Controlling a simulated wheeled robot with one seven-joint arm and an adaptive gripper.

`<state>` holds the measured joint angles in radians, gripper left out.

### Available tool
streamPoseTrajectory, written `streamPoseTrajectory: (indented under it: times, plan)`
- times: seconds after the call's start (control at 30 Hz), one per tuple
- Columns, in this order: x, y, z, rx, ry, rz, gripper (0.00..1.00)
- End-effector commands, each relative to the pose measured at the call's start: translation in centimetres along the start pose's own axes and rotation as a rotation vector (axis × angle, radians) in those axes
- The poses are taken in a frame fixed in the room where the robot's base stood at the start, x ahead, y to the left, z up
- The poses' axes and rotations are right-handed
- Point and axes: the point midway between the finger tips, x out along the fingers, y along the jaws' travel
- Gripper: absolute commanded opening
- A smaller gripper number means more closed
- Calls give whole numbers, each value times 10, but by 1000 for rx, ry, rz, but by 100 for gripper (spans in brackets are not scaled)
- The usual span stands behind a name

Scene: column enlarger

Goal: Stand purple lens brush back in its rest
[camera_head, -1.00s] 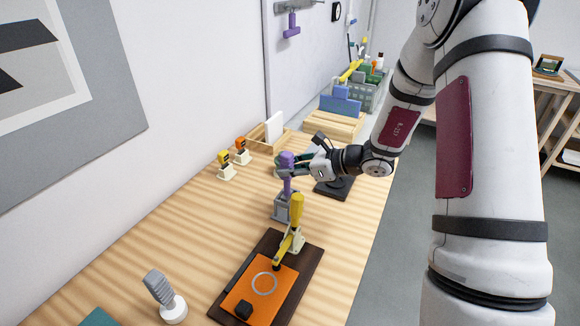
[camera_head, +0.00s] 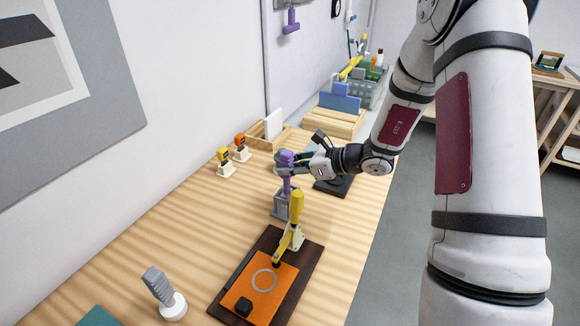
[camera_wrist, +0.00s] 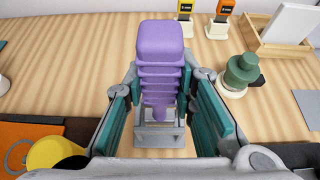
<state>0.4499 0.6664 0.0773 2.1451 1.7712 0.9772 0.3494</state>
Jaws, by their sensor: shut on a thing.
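The purple lens brush (camera_head: 287,158) stands upright with its ribbed purple handle on top. In the wrist view the brush (camera_wrist: 160,62) fills the middle, between the teal finger pads. My gripper (camera_head: 291,164) is shut on the handle, coming in from the right. The grey rest (camera_head: 281,206) stands on the table directly below the brush. In the wrist view the rest (camera_wrist: 158,137) shows beneath the handle. The brush's lower end reaches the rest's top in the head view; I cannot tell how far it sits inside.
A yellow-handled clamp (camera_head: 296,208) stands close in front of the rest, on a dark board with an orange plate (camera_head: 262,288). A green knobbed object (camera_wrist: 240,72) stands right of the gripper. Small yellow and orange tools (camera_head: 225,162) stand behind.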

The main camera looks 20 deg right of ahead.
Motion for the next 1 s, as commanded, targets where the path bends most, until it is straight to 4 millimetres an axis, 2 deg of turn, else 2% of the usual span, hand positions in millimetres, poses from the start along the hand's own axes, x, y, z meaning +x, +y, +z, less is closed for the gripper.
streamPoseTrajectory:
  times: [1.0]
  plan:
    - [9,0,-18,0,0,0,0]
